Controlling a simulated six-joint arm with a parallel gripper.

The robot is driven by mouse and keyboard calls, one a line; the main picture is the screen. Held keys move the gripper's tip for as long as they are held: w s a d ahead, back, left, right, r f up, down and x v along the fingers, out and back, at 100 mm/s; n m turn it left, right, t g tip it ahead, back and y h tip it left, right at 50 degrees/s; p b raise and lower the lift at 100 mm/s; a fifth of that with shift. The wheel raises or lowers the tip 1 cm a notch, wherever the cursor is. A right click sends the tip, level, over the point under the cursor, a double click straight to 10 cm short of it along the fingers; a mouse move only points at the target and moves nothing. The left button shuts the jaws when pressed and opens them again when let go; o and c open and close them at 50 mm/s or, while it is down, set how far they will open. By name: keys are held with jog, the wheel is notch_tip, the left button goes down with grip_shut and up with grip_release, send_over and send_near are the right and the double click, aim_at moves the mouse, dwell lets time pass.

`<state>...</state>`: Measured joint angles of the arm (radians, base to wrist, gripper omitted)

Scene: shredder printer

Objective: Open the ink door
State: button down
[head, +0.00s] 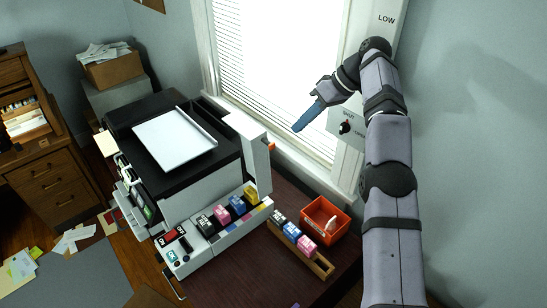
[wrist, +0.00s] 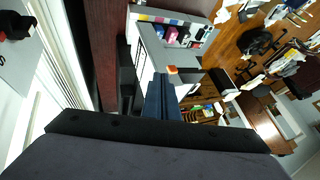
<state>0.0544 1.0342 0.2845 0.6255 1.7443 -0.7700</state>
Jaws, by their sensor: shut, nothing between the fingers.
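The white printer (head: 185,185) stands on a dark red-brown desk. A white panel with an orange tab (head: 271,147), seemingly the ink door (head: 252,155), stands upright at the printer's right side. Beside its foot is a row of exposed ink cartridges (head: 222,214) with coloured labels. My gripper (head: 298,128) has blue fingers, shut and empty, in the air in front of the window, up and right of the panel and apart from it. In the wrist view the fingers (wrist: 161,78) overlap the view of the printer, close to the orange tab (wrist: 184,70).
A wooden holder (head: 318,266) with several cartridges and an orange bin (head: 340,228) stand on the desk right of the printer. The window (head: 275,60) and a wall panel with a knob (head: 345,127) are behind my gripper. A white tray (head: 175,140) tops the printer.

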jog(key=s+a+r+n+b, duration=0.2)
jog(key=s+a+r+b, duration=0.3)
jog(key=s+a+r, duration=0.25)
jog(key=s+f+h+b, duration=0.1)
jog(key=s+f+b, duration=0.2)
jog(key=s+b, duration=0.35)
jog(key=s+d+f+n+t+h+b, duration=0.15)
jog(key=d+f+t, duration=0.25)
jog(key=f, duration=0.7)
jog(key=d+f+n+t+h+p, duration=0.1)
jog(key=d+f+n+t+h, duration=0.25)
jog(key=f, duration=0.85)
jog(key=a+r+n+t+y, duration=0.6)
jog(key=a+r+y, duration=0.1)
jog(key=r, duration=0.5)
jog(key=shift+w+t+y, duration=0.2)
jog(key=shift+t+y, duration=0.15)
jog(key=shift+y, duration=0.15)
